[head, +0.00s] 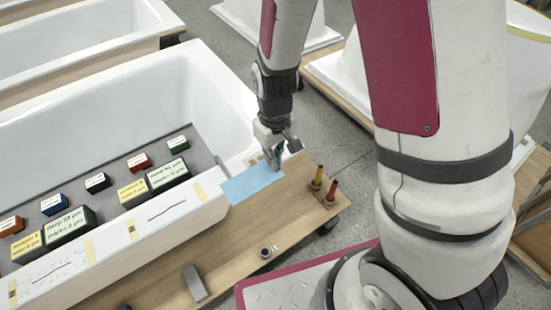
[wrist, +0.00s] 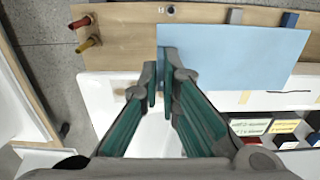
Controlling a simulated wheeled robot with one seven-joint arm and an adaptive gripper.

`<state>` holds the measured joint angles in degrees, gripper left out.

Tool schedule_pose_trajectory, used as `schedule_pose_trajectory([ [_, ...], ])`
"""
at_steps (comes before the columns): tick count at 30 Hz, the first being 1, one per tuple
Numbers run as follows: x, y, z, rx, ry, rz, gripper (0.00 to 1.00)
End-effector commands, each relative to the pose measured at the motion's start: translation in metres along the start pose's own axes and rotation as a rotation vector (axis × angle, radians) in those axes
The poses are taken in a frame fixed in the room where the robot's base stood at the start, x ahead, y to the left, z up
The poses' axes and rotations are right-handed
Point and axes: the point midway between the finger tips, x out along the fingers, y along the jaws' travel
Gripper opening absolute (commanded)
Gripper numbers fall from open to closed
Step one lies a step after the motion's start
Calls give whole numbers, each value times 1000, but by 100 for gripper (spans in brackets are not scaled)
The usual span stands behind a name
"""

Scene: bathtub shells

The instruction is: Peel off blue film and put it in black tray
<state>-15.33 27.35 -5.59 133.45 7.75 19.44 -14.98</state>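The blue film (head: 254,184) is a flat light-blue sheet at the end of the white tub's front edge, beside the wooden board. It also shows in the wrist view (wrist: 235,55), lying flat as a large rectangle. My gripper (head: 275,166) is at the film's far right corner, pointing down. In the wrist view my gripper (wrist: 160,82) has its fingertips close together with a narrow gap, at the film's left edge. I cannot tell whether the fingers touch the film. I cannot make out a black tray in either view.
A dark grey panel (head: 203,154) inside the tub carries several coloured labelled boxes. Yellow and red-handled tools (head: 325,184) stand on the wooden board (head: 228,252) right of the film. A grey block (head: 194,283) and a small ring (head: 266,252) lie nearer. More tubs stand around.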

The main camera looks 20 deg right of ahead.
Motion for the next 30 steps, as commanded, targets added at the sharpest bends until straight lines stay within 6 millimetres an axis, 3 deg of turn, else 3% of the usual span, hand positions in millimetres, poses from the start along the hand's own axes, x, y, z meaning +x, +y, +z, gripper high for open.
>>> schedule_pose_trajectory([
  [15,-19,0,1,1,1,0,0],
  [30,-23,4,-6,16,1,0,0],
])
